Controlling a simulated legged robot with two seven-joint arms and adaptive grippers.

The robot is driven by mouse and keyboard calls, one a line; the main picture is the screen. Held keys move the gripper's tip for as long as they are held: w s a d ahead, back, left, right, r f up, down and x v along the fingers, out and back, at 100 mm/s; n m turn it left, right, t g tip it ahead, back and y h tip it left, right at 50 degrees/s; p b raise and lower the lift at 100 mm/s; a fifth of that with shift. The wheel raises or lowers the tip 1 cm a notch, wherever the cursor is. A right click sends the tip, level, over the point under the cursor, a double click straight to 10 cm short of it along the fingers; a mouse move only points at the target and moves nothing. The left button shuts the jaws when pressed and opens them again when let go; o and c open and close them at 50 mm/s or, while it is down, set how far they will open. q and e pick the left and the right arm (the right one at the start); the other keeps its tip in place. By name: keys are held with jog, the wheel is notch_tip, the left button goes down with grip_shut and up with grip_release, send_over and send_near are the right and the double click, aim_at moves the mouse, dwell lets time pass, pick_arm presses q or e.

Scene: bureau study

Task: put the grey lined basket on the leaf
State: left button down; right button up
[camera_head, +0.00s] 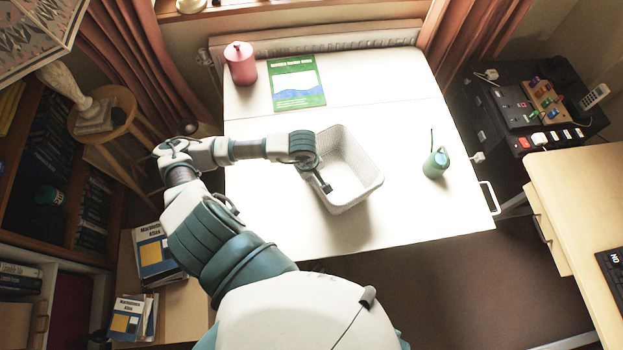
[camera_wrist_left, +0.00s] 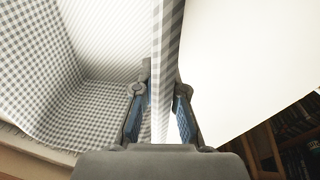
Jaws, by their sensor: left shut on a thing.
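The grey lined basket (camera_head: 358,197) is over the middle of the white table in the head view, with its open top facing up. In the left wrist view its grey checked lining (camera_wrist_left: 45,70) fills the left side. My left gripper (camera_head: 322,182) is at the basket's left wall. It is shut on that wall, with one finger on each side in the left wrist view (camera_wrist_left: 160,105). A shadow lies beside the basket; I cannot tell whether it touches the table. The white leaf (camera_head: 280,215) appears to be the nearer table section, in front of a seam. My right gripper is not in view.
A red lidded canister (camera_head: 240,63) and a green book (camera_head: 296,83) are on the far table section. A small green watering can (camera_head: 436,163) stands right of the basket. The near left tabletop is clear. A wooden desk (camera_head: 585,190) is at the right.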

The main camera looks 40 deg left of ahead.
pick_arm(q)
jog(key=shift+d+f, duration=0.25)
jog(key=shift+f, duration=0.3)
jog(key=shift+d+f, duration=0.25)
jog(key=shift+f, duration=0.25)
jog(key=c, duration=1.2)
grip_release()
jog(key=shift+a+f, duration=0.1)
jog(key=shift+a, duration=0.15)
jog(key=shift+c, duration=0.2)
jog(key=shift+a, duration=0.15)
notch_tip(320, 180, up, 12)
jog(key=s, duration=0.1)
jog(key=shift+s+p, duration=0.3)
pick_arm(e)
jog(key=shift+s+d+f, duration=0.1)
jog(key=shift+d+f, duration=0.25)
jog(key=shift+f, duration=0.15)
